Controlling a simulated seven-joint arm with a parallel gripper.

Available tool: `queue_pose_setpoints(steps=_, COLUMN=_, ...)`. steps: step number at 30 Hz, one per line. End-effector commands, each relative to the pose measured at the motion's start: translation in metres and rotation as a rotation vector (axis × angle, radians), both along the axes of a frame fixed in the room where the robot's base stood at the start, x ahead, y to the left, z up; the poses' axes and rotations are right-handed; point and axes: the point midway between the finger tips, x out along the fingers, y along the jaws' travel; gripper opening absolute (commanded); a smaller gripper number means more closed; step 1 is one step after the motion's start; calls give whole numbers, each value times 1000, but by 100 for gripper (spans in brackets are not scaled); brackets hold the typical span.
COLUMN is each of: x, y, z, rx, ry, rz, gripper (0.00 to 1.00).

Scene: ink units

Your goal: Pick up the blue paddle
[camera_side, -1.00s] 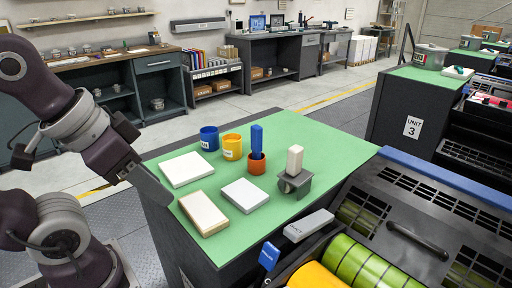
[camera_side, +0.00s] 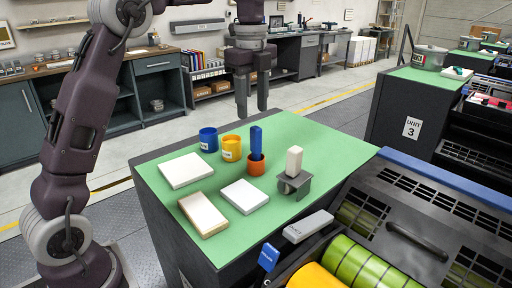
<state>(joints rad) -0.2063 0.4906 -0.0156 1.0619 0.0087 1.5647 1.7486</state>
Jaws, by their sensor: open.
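The blue paddle (camera_side: 256,141) stands upright in an orange-red cup (camera_side: 257,168) on the green table top (camera_side: 320,150). Its lower end is hidden inside the cup. My gripper (camera_side: 252,112) points down with its two fingers apart and empty. In the picture its fingertips are just above the paddle's top, with a small gap. How far they are from it in depth I cannot tell.
A blue cup (camera_side: 209,139) and a yellow cup (camera_side: 232,148) stand left of the orange-red cup. Pale slabs (camera_side: 186,170) lie in front and left. A white block (camera_side: 294,160) stands in a grey holder (camera_side: 293,184) at right. A press with rollers (camera_side: 350,262) borders the table in front.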

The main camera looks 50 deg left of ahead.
Motion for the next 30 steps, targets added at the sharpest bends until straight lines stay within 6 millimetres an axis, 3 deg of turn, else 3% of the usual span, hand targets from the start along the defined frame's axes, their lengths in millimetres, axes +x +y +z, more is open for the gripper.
queue_pose_setpoints(steps=3, x=13, y=7, z=-13, rx=-5, ry=25, rz=-91, gripper=45)
queue_pose_setpoints(steps=15, x=11, y=0, z=-75, rx=-6, ry=27, rz=-101, gripper=45)
queue_pose_setpoints(steps=23, x=11, y=0, z=-82, rx=-5, ry=24, rz=-101, gripper=45)
queue_pose_setpoints(steps=30, x=11, y=0, z=-82, rx=-5, ry=23, rz=-101, gripper=2)
